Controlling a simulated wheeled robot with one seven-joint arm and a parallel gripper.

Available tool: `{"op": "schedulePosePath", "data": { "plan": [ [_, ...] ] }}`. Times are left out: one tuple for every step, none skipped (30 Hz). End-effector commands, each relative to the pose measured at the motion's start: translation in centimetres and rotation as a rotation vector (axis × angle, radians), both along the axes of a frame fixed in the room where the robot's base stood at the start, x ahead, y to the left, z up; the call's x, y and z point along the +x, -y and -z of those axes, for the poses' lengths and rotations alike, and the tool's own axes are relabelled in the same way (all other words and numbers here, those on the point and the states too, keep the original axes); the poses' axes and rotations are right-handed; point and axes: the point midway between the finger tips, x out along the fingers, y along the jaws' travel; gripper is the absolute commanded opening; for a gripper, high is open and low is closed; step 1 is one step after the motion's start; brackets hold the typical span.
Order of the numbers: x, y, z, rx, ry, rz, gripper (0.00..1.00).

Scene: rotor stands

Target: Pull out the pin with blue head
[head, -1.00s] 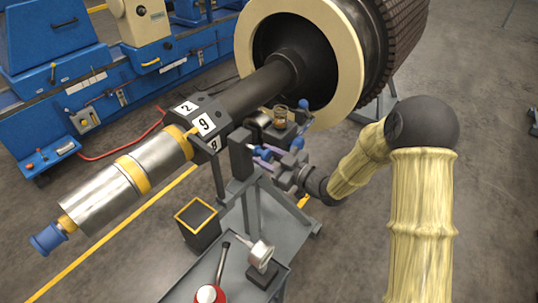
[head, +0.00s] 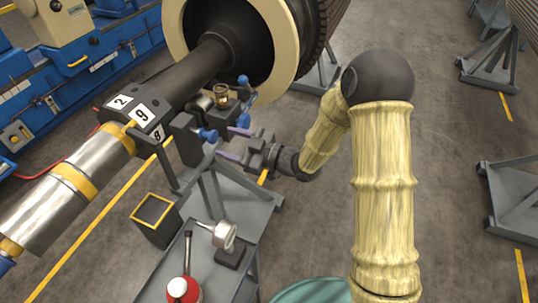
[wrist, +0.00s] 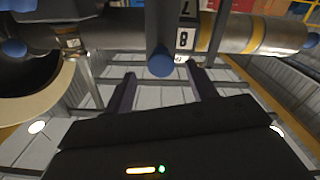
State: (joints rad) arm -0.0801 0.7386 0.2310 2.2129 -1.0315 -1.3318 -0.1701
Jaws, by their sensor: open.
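The pin's blue head (head: 207,135) sticks out to the right of a dark upright block (head: 184,140) below the shaft's numbered collar. In the wrist view a round blue head (wrist: 160,63) shows straight ahead, in the gap between the fingers. My gripper (head: 226,142) is open, its two purple fingers pointing left at the block. In the wrist view my gripper (wrist: 161,78) has a dark finger on each side of the head, and nothing is held. The head seems just beyond the fingertips; exact depth is unclear.
A grey cart (head: 210,265) below carries a gauge (head: 224,236) and a red container (head: 184,289). The large rotor (head: 270,40) is behind.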

Motion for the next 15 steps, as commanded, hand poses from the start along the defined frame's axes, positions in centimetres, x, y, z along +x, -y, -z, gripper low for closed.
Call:
{"op": "schedulePosePath", "data": {
  "plan": [
    [-0.3, 1.1, 0.2, -0.002, -0.002, 0.004, 0.57],
    [-0.4, 1.7, 0.2, -0.002, -0.001, 0.005, 0.57],
    [-0.7, 2.5, 0.2, -0.001, -0.001, 0.002, 0.57],
    [-0.9, 3.0, 0.2, -0.001, -0.001, 0.004, 0.57],
    [-1.1, 3.6, 0.2, -0.001, -0.001, 0.003, 0.57],
    [-1.3, 4.4, 0.2, -0.001, -0.002, 0.005, 0.57],
    [-1.5, 4.9, 0.2, -0.001, 0.0, 0.003, 0.57],
    [-1.7, 5.5, 0.2, -0.001, -0.001, 0.003, 0.57],
    [-2.0, 6.3, 0.2, -0.002, -0.002, 0.004, 0.57],
    [-2.1, 6.8, 0.2, -0.001, -0.002, 0.005, 0.57],
    [-2.3, 7.4, 0.2, -0.002, -0.001, 0.005, 0.57],
    [-2.6, 8.2, 0.2, -0.001, -0.001, 0.003, 0.57],
    [-2.8, 8.7, 0.2, -0.001, -0.001, 0.003, 0.57],
    [-2.9, 9.2, 0.2, -0.001, -0.001, 0.003, 0.57],
    [-3.1, 9.8, 0.2, -0.002, -0.001, 0.003, 0.57]
  ]
}}
